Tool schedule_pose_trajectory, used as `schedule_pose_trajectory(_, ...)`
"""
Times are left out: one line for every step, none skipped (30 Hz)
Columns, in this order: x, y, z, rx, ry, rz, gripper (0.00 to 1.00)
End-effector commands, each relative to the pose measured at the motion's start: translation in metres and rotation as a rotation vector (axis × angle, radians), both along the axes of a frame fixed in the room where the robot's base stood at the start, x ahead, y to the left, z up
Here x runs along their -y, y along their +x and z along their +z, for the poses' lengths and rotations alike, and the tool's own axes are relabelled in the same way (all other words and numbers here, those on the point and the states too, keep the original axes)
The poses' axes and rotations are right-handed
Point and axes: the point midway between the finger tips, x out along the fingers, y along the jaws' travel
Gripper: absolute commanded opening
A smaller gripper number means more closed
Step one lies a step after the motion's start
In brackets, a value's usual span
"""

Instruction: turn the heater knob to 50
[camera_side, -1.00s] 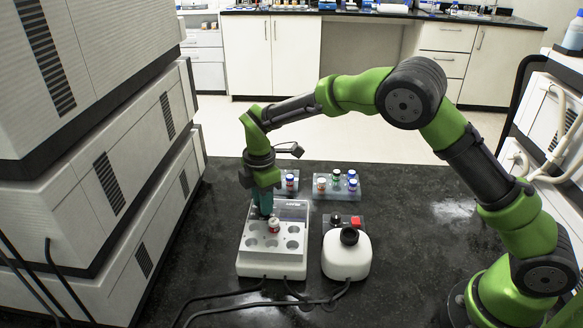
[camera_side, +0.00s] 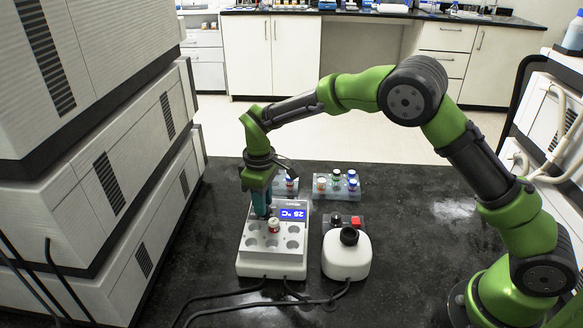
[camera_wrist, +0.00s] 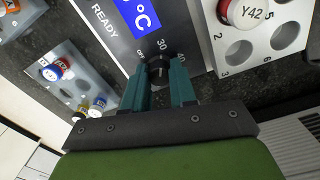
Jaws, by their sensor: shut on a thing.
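The heater (camera_side: 248,264) is a white block with round wells and a lit blue display (camera_side: 292,215) that appears to read 25 °C. In the wrist view the display (camera_wrist: 138,16) is cut off by the frame edge, with READY printed beside it. The dark heater knob (camera_wrist: 158,68) sits between the teal fingers of my gripper (camera_wrist: 160,78), which is shut on it. Dial marks 30 and 40 show near the knob; its pointer is not clear. In the side view my gripper (camera_side: 261,214) covers the knob at the heater's left edge.
A vial (camera_side: 274,226) stands in a heater well; its cap reads Y42 in the wrist view (camera_wrist: 248,12). Racks with coloured-cap vials (camera_side: 336,184) stand behind. A white device with a black top (camera_side: 346,258) is to the right. Cables run in front.

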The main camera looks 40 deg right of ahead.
Motion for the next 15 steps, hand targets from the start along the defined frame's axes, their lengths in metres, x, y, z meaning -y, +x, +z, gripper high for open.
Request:
schedule_pose_trajectory(-0.0004,0.0002,0.0017,0.002,0.001,-0.044,0.00)
schedule_pose_trajectory(-0.0004,0.0003,0.0017,0.002,0.001,-0.072,0.00)
schedule_pose_trajectory(-0.0004,0.0003,0.0018,0.002,0.001,-0.110,0.00)
schedule_pose_trajectory(-0.0004,0.0003,0.0018,0.002,0.001,-0.139,0.00)
schedule_pose_trajectory(-0.0005,0.0003,0.0018,0.002,0.001,-0.167,0.00)
schedule_pose_trajectory(-0.0004,0.0003,0.0018,0.002,0.001,-0.205,0.00)
schedule_pose_trajectory(-0.0004,0.0003,0.0018,0.002,0.001,-0.234,0.00)
schedule_pose_trajectory(-0.0004,0.0003,0.0018,0.002,0.001,-0.262,0.00)
schedule_pose_trajectory(-0.0003,0.0004,0.0019,0.002,0.001,-0.300,0.00)
schedule_pose_trajectory(-0.0003,0.0004,0.0019,0.002,0.000,-0.329,0.00)
schedule_pose_trajectory(-0.0003,0.0004,0.0019,0.002,0.001,-0.358,0.00)
schedule_pose_trajectory(-0.0003,0.0004,0.0019,0.002,0.001,-0.395,0.00)
schedule_pose_trajectory(-0.0003,0.0004,0.0019,0.002,0.001,-0.424,0.00)
schedule_pose_trajectory(-0.0004,0.0005,0.0019,0.002,0.001,-0.453,0.00)
schedule_pose_trajectory(-0.0005,0.0004,0.0019,0.002,0.002,-0.491,0.00)
